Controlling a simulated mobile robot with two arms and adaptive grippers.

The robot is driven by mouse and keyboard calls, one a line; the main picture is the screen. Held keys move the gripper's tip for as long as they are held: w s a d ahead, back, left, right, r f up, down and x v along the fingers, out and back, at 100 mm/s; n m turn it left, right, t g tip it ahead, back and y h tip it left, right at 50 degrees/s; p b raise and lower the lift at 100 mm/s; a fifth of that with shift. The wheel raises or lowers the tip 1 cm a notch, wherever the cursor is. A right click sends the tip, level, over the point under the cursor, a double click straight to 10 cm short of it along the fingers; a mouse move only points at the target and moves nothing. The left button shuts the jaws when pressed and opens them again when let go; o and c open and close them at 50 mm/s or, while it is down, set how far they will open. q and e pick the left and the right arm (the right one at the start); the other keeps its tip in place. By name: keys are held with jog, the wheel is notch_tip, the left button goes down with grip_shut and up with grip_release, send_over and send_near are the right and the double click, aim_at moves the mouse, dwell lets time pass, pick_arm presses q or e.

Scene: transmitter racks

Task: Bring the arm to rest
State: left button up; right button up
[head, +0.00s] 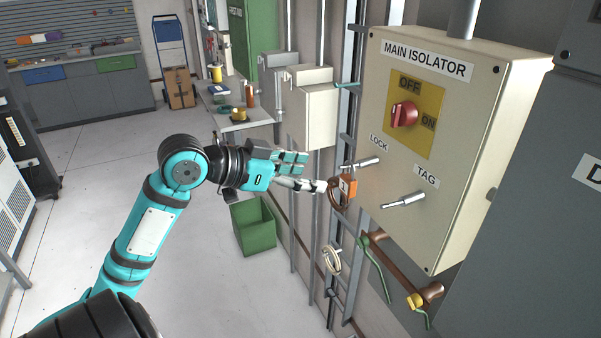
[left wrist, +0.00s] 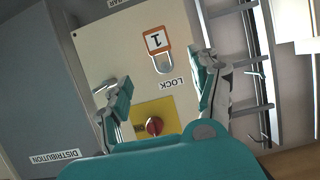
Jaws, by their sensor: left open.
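My left gripper (head: 315,172) reaches in from the left, its fingers spread and empty, pointing at the main isolator box (head: 480,130). An orange padlock (head: 346,184) marked 1 is at the end of the metal peg beside the LOCK label, just beyond my fingertips. In the left wrist view the padlock (left wrist: 157,41) and its shackle show between the open fingers (left wrist: 165,72), apart from both. The red rotary knob (head: 404,114) sits on a yellow plate between OFF and ON. My right gripper is not in view.
A second peg (head: 403,200) by the TAG label is bare. A green bin (head: 253,226) stands on the floor beneath my gripper. A small table (head: 237,122) with items is behind. Floor at left is clear.

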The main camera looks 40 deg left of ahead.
pick_arm(q)
jog(key=shift+s+a+r, duration=0.15)
jog(key=shift+s, duration=0.2)
